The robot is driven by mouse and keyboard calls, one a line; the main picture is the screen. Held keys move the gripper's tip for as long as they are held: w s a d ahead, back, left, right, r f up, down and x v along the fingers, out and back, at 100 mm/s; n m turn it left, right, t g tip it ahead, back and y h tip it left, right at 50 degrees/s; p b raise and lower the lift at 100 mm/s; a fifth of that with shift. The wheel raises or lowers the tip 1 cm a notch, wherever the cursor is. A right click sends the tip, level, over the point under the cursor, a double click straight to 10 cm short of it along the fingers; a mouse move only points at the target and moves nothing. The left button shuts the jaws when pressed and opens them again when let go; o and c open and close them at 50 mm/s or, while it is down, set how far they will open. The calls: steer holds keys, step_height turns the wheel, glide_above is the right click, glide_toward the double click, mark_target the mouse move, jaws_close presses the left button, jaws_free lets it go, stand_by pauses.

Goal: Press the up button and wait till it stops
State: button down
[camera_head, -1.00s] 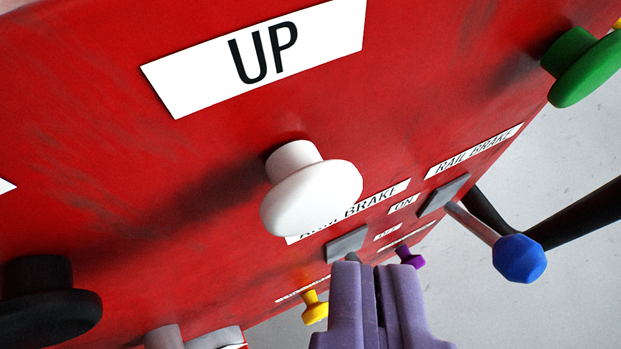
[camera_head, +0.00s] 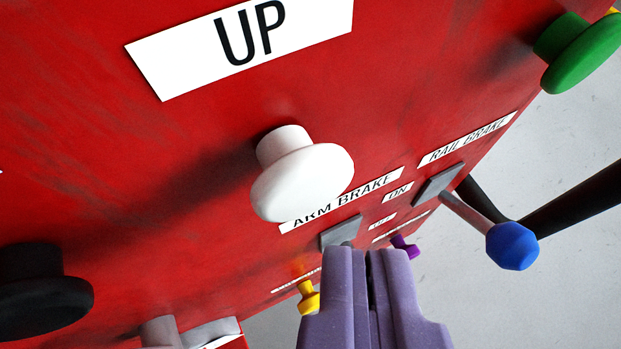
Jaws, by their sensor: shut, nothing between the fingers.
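The white up button (camera_head: 303,182) is a mushroom-shaped knob standing out from the red panel (camera_head: 120,160), below the white UP label (camera_head: 243,45). My gripper (camera_head: 366,252) is purple, with its two fingers shut together and nothing between them. In the picture its tips lie below and a little right of the white button, apart from it. Whether the button is pushed in at all cannot be told, but its stem shows.
A blue-ended lever (camera_head: 511,246) sticks out at the right by the RAIL BRAKE label. A green button (camera_head: 577,55) is at the upper right and a black button (camera_head: 38,293) at the lower left. Yellow (camera_head: 308,297) and purple (camera_head: 404,246) knobs sit near the fingertips. Open grey floor lies right.

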steer(key=shift+w+a, duration=0.1)
steer(key=shift+w, duration=0.05)
stand_by(0.7)
steer(key=shift+w+a, duration=0.1)
steer(key=shift+w, duration=0.15)
steer(key=shift+w+a+b, duration=0.25)
steer(key=shift+w+b, duration=0.1)
steer(key=shift+w, duration=0.25)
stand_by(0.8)
steer(key=shift+s, duration=0.1)
stand_by(0.3)
steer(key=shift+s+d, duration=0.4)
steer(key=shift+s, duration=0.45)
